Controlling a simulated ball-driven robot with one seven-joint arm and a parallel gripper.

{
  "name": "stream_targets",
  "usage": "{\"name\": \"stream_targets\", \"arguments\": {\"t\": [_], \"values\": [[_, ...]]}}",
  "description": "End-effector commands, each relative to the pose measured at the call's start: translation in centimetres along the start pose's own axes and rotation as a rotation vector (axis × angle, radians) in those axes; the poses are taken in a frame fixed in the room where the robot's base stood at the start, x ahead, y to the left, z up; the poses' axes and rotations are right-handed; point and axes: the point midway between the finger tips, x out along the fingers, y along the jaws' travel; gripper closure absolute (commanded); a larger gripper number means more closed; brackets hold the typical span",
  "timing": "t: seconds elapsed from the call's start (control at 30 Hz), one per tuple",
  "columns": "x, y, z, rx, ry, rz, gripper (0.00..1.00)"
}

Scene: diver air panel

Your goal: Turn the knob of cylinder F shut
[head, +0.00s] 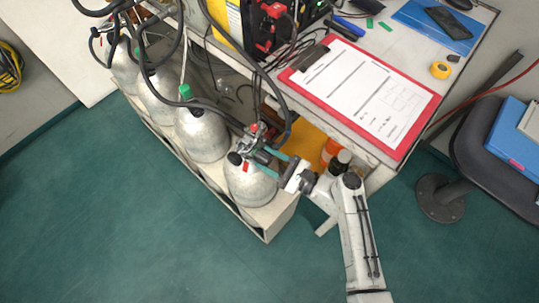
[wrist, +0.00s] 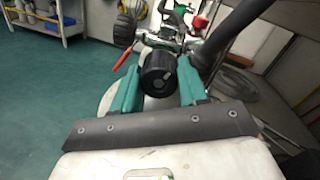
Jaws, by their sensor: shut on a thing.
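A row of grey cylinders stands in a white rack. The nearest cylinder (head: 250,185) has a valve with hoses on its top; I cannot read any letter on it. My gripper (head: 262,157) reaches this valve from the right. In the wrist view, a black round knob (wrist: 157,73) sits between the two teal fingers of my gripper (wrist: 158,72), which are shut on it. A second black ridged knob (wrist: 123,30) and a red lever (wrist: 122,57) show beyond the left finger. How far the held knob is turned cannot be told.
Other cylinders (head: 203,135) with black hoses stand further left. A white bench (head: 345,130) with a red clipboard (head: 415,143) is close above my wrist. Orange and dark bottles (head: 331,150) stand under its edge. A dark chair (head: 475,150) is at the right. The green floor at left is free.

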Motion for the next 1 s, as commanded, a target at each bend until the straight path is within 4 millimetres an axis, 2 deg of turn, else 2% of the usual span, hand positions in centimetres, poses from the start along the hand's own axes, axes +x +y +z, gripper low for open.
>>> {"name": "stream_targets", "arguments": {"t": [1.0], "values": [[-0.07, 0.09, -0.09, 0.950, -0.032, -0.037, 0.87]]}}
